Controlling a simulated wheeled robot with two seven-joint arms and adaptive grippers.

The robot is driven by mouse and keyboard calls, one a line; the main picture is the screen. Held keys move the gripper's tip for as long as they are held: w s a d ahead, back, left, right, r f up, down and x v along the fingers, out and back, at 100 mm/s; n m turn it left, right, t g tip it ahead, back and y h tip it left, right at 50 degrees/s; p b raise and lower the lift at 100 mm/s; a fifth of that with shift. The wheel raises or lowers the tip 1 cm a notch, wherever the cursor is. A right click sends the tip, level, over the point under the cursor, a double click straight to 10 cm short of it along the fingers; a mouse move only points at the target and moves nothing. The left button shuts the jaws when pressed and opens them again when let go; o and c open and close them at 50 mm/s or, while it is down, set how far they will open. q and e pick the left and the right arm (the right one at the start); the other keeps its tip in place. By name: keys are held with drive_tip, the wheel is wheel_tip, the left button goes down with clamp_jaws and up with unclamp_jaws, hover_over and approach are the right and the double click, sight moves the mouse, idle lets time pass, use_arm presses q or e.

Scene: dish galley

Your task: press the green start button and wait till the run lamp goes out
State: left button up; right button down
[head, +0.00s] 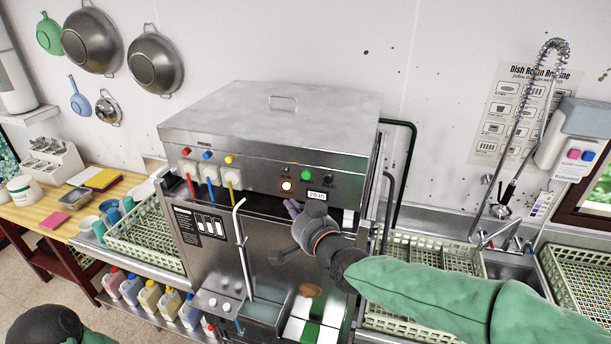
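The green start button (306,174) is on the front panel of the steel dish machine (270,130). Below and left of it a small round lamp (287,186) glows warm white; I take it as the run lamp. My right gripper (292,207) is just below the lamp and button, in front of the machine, apart from the button in the picture. Its fingertips are small and partly hidden by its own body, so I cannot tell whether it is open. A dark part of my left arm shows at the bottom left; its fingers are out of view.
A display label (317,196) reading 2035 and a dark knob (328,180) sit near the button. Red, blue and yellow switches line the panel's left. Green racks stand on both sides: left rack (150,238), right rack (430,250). A spray tap (520,120) stands right.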

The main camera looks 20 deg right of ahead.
sight(306, 175)
drive_tip(key=w+d+b, duration=0.1)
drive_tip(key=w+b, duration=0.1)
drive_tip(key=w+d+b, duration=0.2)
drive_tip(key=w+b, duration=0.1)
drive_tip(key=w+d+b, duration=0.2)
drive_tip(key=b, duration=0.1)
drive_tip(key=shift+w, duration=0.2)
idle(0.5)
idle(1.2)
drive_tip(key=shift+w+d+b, duration=0.15)
drive_tip(key=shift+w+b, duration=0.15)
drive_tip(key=shift+b, duration=1.1)
